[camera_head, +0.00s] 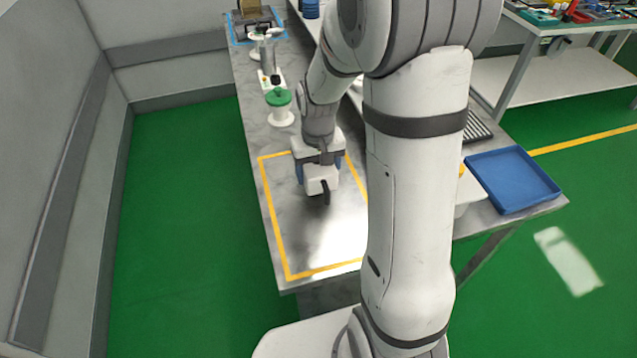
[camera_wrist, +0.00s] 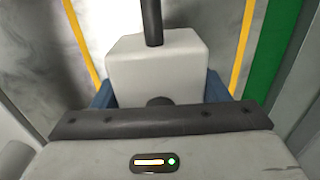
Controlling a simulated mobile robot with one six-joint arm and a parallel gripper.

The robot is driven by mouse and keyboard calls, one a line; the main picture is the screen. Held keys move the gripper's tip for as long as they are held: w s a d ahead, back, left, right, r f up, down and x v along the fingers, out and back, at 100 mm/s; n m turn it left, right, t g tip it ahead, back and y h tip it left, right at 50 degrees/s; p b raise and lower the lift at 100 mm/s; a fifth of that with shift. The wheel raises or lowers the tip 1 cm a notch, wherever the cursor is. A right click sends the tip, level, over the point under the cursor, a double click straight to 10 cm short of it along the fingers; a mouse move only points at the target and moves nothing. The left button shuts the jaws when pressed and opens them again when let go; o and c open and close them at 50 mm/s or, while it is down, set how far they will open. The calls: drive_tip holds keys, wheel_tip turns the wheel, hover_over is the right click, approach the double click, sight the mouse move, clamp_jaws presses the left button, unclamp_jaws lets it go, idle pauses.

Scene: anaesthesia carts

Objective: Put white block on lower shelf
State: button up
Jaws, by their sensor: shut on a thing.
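My gripper (camera_head: 318,162) is over the yellow-outlined area of the grey worktable, with its blue fingers at either side of a white block (camera_head: 318,184). It is shut on the block, which has a dark rod sticking out. In the wrist view the block (camera_wrist: 155,65) fills the middle between the blue fingers, with the rod rising past the top edge. I cannot tell whether the block touches the table. A white lower shelf (camera_head: 535,82) shows under the bench at the back right.
A green-topped white container (camera_head: 280,107) stands on the table just beyond the outline. A blue tray (camera_head: 512,180) lies at the right end. The bare table (camera_head: 305,245) in front of the gripper is clear. My arm hides part of the table.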

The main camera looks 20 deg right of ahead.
sight(318, 186)
drive_tip(key=shift+f, duration=2.65)
drive_tip(key=shift+f, duration=0.1)
drive_tip(key=shift+f, duration=0.15)
drive_tip(key=o, duration=1.1)
